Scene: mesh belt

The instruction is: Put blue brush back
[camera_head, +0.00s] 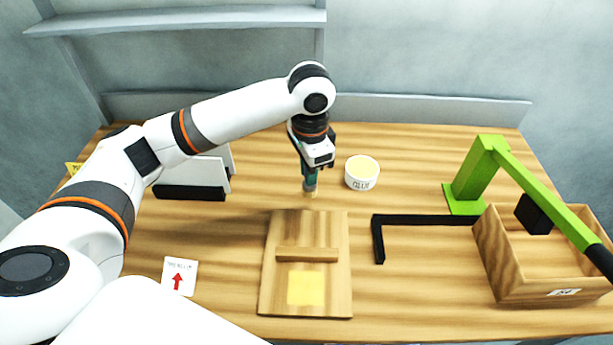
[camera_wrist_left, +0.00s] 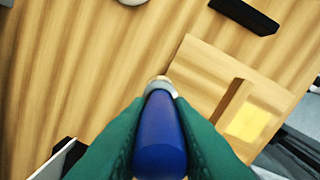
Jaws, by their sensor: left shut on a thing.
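My left gripper (camera_head: 310,176) points down over the back middle of the table, behind the wooden board. It is shut on the blue brush (camera_wrist_left: 158,138), whose rounded blue handle sits between the two green fingers in the left wrist view. In the head view only the brush's pale lower end (camera_head: 310,191) shows below the fingertips. I cannot tell whether that end touches the table. The wooden board (camera_head: 335,232) has a raised crossbar (camera_head: 307,254) and a yellow square (camera_head: 306,288) on it. My right gripper is not in view.
A white tub (camera_head: 362,181) with a yellow top stands right of the gripper. A black L-shaped bar (camera_head: 430,220), a green arm stand (camera_head: 474,176) and a wooden box (camera_head: 492,262) lie further right. A white-and-black stand (camera_head: 190,192) and a red-arrow card (camera_head: 180,264) are left.

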